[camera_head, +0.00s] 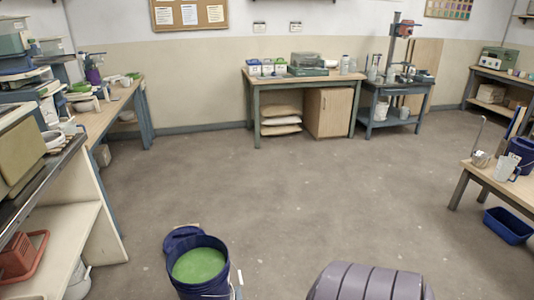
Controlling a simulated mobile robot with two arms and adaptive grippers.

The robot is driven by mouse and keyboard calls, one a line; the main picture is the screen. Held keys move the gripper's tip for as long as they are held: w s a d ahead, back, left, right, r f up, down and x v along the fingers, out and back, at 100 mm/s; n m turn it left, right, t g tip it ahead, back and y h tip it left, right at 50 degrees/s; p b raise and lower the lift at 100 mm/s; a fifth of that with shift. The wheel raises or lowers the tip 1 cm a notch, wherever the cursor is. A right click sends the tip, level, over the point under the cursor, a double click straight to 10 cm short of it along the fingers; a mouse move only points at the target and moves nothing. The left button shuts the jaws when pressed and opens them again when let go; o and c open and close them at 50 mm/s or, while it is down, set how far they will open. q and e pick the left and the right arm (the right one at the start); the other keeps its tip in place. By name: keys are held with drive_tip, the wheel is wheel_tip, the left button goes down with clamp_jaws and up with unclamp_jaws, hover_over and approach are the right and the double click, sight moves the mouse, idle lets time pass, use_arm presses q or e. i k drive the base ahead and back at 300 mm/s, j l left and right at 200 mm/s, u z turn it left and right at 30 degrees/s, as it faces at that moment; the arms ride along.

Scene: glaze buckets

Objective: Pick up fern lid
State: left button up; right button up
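A dark blue bucket (226,291) of green glaze (199,264) stands open on the floor at the bottom, left of centre. A dark blue lid-like piece (178,241) shows just behind its left rim, partly hidden by the bucket. I cannot read any name on it, so I cannot tell whether it is the fern lid. Neither of my grippers is in view.
The concrete floor (300,185) in the middle is clear. A shelf unit (108,235) and workbench (102,121) line the left. Tables stand along the back wall.

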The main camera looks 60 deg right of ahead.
sight(175, 236)
drive_tip(key=z, duration=1.55)
